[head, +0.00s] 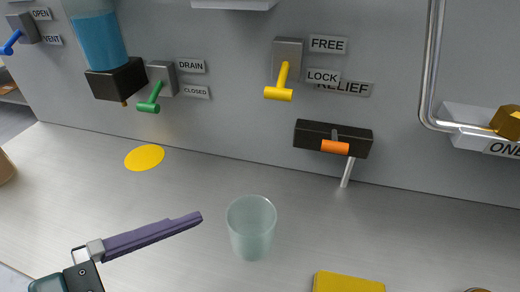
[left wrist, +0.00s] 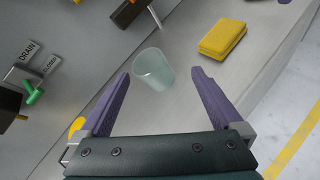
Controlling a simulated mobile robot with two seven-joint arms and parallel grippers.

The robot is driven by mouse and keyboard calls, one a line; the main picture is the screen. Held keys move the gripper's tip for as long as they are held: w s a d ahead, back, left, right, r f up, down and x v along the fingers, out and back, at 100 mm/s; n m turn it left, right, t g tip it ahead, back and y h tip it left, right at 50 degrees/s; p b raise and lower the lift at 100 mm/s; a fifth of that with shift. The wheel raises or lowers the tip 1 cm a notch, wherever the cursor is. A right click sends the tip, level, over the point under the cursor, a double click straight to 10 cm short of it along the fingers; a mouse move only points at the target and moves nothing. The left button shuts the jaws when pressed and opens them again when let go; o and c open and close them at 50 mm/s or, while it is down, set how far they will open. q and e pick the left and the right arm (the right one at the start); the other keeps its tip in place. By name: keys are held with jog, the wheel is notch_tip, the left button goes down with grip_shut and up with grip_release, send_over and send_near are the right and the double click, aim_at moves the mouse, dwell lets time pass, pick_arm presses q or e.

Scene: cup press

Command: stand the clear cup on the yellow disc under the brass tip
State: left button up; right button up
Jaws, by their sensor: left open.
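The clear cup (head: 251,228) stands upright on the metal counter. It also shows in the left wrist view (left wrist: 153,69), between and a little beyond my fingertips. The yellow disc (head: 144,157) lies flat and bare on the counter near the wall; part of it shows behind a finger in the left wrist view (left wrist: 77,125). The small brass tip (head: 124,103) hangs under a black block (head: 117,79) above the disc. My left gripper (head: 198,216) is open and empty, left of the cup and apart from it, its two purple fingers (left wrist: 160,74) pointing toward it. My right gripper is out of view.
A yellow sponge-like block (head: 347,284) lies right of the cup. The wall holds a green lever (head: 150,98), a yellow lever (head: 280,85) and a dark block with an orange handle (head: 334,147). The counter between cup and disc is clear.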

aim_at(264, 208)
pick_arm(q)
jog(key=n, duration=0.1)
jog(key=w+f+n+t, duration=0.1)
jog(key=n, duration=0.1)
jog(key=a+n, duration=0.1)
jog(key=n, duration=0.1)
jog(key=shift+w+f+b, duration=0.3)
jog(key=shift+w+b, duration=0.05)
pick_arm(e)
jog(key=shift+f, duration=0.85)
pick_arm(q)
jog(key=shift+w+f+n+t, duration=0.15)
jog(key=shift+w+n+t, duration=0.25)
jog(key=shift+n, duration=0.1)
jog(key=x, duration=0.4)
jog(key=shift+d, duration=0.1)
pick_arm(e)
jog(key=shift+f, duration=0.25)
pick_arm(q)
jog(key=b+x, duration=0.1)
jog(key=x, duration=0.4)
jog(key=shift+d+f+b, duration=0.15)
jog(key=shift+d+b, duration=0.05)
jog(key=shift+b, duration=0.1)
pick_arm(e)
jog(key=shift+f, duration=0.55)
pick_arm(q)
jog(key=shift+c, duration=0.2)
jog(key=c, duration=1.2)
